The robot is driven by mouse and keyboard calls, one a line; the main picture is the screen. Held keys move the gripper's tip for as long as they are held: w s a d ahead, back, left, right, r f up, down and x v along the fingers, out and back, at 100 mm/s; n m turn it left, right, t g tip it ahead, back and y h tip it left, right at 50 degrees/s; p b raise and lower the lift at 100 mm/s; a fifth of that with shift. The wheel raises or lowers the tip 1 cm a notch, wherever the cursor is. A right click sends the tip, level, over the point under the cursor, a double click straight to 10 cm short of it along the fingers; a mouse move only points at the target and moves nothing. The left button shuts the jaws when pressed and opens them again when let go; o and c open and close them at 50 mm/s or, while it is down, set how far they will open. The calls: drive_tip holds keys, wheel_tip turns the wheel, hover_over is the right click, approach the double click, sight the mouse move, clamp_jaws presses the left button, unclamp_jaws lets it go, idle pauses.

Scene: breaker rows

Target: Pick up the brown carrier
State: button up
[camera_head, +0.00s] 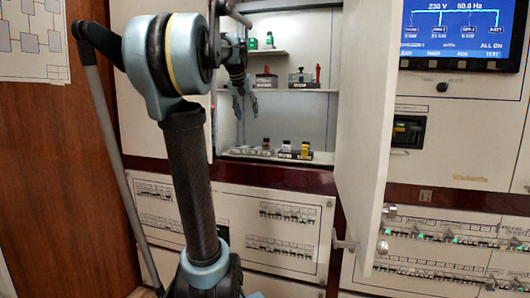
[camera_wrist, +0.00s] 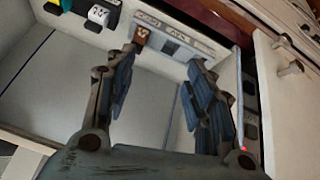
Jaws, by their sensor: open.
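A small brown carrier (camera_wrist: 141,35) sits at one end of a grey labelled strip (camera_wrist: 172,45), near the tip of the left finger in the wrist view. It appears as a small dark block (camera_head: 265,143) on the bottom shelf in the head view. My gripper (camera_wrist: 163,58) is open, its two blue-grey fingers apart with nothing between them. In the head view my gripper (camera_head: 246,104) hangs inside the cabinet, above the bottom shelf. Whether a finger touches the carrier cannot be told.
A white-topped block (camera_wrist: 97,16) and a yellow block (camera_head: 305,149) stand beside the carrier. Green and red items (camera_head: 318,73) stand on upper shelves. The open cabinet door (camera_head: 365,130) bounds the opening on the right. Breaker panels (camera_head: 285,225) lie below.

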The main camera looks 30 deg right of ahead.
drive_tip(key=d+r, duration=0.2)
drive_tip(key=d, duration=0.2)
approach(265, 143)
drive_tip(key=w+d, duration=0.1)
drive_tip(key=w, duration=0.1)
drive_tip(key=shift+m+h, duration=0.3)
drive_tip(key=shift+s+x, duration=0.2)
drive_tip(key=shift+x, duration=1.2)
drive_tip(key=shift+s+x, duration=0.2)
drive_tip(key=shift+x, duration=1.15)
drive_tip(key=shift+d+f, duration=0.1)
clamp_jaws()
